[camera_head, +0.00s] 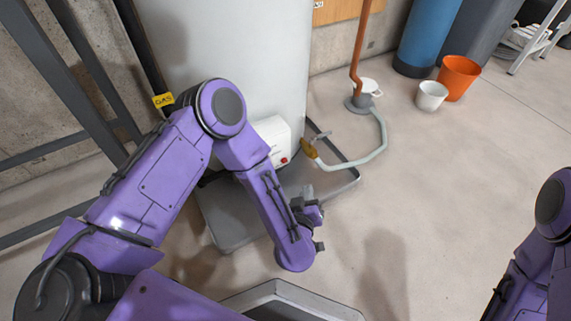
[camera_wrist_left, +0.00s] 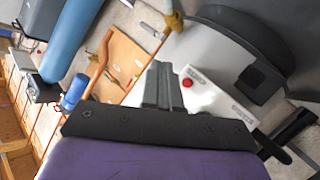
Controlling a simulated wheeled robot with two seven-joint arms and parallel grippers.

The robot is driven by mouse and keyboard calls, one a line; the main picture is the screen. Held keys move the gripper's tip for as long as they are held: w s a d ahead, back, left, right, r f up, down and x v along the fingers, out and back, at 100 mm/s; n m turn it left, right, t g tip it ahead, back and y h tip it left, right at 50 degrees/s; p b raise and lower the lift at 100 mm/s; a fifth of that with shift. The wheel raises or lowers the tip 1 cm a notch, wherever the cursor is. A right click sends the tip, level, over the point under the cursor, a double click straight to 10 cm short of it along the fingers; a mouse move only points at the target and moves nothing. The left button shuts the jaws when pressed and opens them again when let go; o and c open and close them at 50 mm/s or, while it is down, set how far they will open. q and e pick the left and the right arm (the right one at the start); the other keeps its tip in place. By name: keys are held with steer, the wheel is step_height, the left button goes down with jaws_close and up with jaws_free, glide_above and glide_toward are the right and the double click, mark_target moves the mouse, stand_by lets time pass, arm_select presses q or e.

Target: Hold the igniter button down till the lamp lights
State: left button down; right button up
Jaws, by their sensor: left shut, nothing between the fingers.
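The white control box (camera_head: 273,140) sits low on the front of the large white tank (camera_head: 235,60). The red button (camera_head: 284,161) is on the box's face. The box (camera_wrist_left: 212,98) and the red button (camera_wrist_left: 187,83) also show in the left wrist view, with small labels that I cannot read. My left gripper (camera_head: 309,194) is shut and empty, in front of the box and apart from it in the head view. In the wrist view its grey fingertips (camera_wrist_left: 161,68) appear just left of the button. I cannot make out a lit lamp. My right gripper is out of view.
A grey tray (camera_head: 228,235) lies under the tank. A brass valve (camera_head: 309,148) and pale hose (camera_head: 362,160) stand right of the box. An orange bucket (camera_head: 459,77) and white bucket (camera_head: 432,96) are farther back.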

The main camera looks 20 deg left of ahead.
mark_target(284, 161)
arm_select(q)
steer(key=shift+s+a+f, duration=0.1)
steer(key=shift+s+f, duration=0.25)
steer(key=w+a, duration=0.5)
steer(key=a, duration=0.1)
steer(key=shift+w+a+r, duration=0.2)
steer(key=shift+w+a, duration=0.15)
steer(key=shift+a, duration=0.05)
stand_by(1.4)
steer(key=shift+w+a, duration=0.1)
steer(key=shift+w+a+p, duration=0.15)
steer(key=shift+a+p, duration=0.1)
steer(key=shift+p, duration=0.1)
steer(key=shift+w+a, duration=0.15)
stand_by(0.5)
